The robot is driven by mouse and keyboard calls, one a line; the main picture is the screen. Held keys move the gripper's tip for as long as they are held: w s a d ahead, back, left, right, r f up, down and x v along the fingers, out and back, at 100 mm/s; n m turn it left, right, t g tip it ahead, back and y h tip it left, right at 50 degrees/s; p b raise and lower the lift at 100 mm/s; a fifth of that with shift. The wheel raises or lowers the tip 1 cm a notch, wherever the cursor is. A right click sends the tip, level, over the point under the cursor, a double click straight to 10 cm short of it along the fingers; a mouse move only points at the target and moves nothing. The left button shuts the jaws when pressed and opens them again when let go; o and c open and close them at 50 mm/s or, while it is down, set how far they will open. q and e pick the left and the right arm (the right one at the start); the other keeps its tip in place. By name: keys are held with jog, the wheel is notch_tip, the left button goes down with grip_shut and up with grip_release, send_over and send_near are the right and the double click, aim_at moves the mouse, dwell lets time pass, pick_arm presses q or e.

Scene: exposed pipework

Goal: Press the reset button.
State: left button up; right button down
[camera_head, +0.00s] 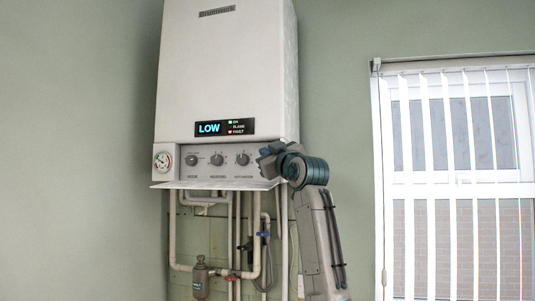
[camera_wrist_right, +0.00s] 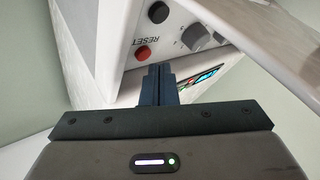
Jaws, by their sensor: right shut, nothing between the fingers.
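The white boiler (camera_head: 225,70) hangs on the wall in the head view, with a grey control panel (camera_head: 215,165) along its lower front. In the right wrist view a round red button (camera_wrist_right: 142,53) and a black button (camera_wrist_right: 158,12) sit on the panel, with an upside-down RESET label (camera_wrist_right: 147,36) between them. My right gripper (camera_head: 266,160) is at the panel's right end. Its shut, empty fingers (camera_wrist_right: 160,70) show just below and right of the red button; I cannot tell whether they touch the panel. The buttons are hidden behind my gripper in the head view.
A display (camera_head: 224,128) reads LOW, with a red light by FAULT. Several knobs (camera_head: 217,160) and a gauge (camera_head: 163,160) are on the panel. A lowered flap (camera_head: 210,185) juts out below. Pipes (camera_head: 257,235) run underneath. A blinded window (camera_head: 455,150) is at right.

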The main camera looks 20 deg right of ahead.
jog(key=shift+w+d, duration=0.25)
jog(key=shift+w, duration=0.05)
jog(key=shift+w+d, duration=0.15)
jog(key=shift+w, duration=0.1)
dwell(0.6)
dwell(0.4)
jog(key=shift+s+a+b, duration=0.4)
jog(key=shift+s+b, duration=0.05)
jog(key=shift+s, duration=0.1)
jog(key=shift+s+a+f+b, duration=0.15)
jog(key=shift+s+a+b, duration=0.35)
jog(key=shift+s+b, duration=0.3)
jog(key=shift+s+a+b, duration=0.3)
jog(key=shift+s+a, duration=0.2)
jog(key=shift+s, duration=0.2)
jog(key=shift+s+a+b, duration=0.3)
jog(key=shift+s+a, duration=0.15)
jog(key=shift+s, duration=0.2)
jog(key=shift+w+d, duration=0.1)
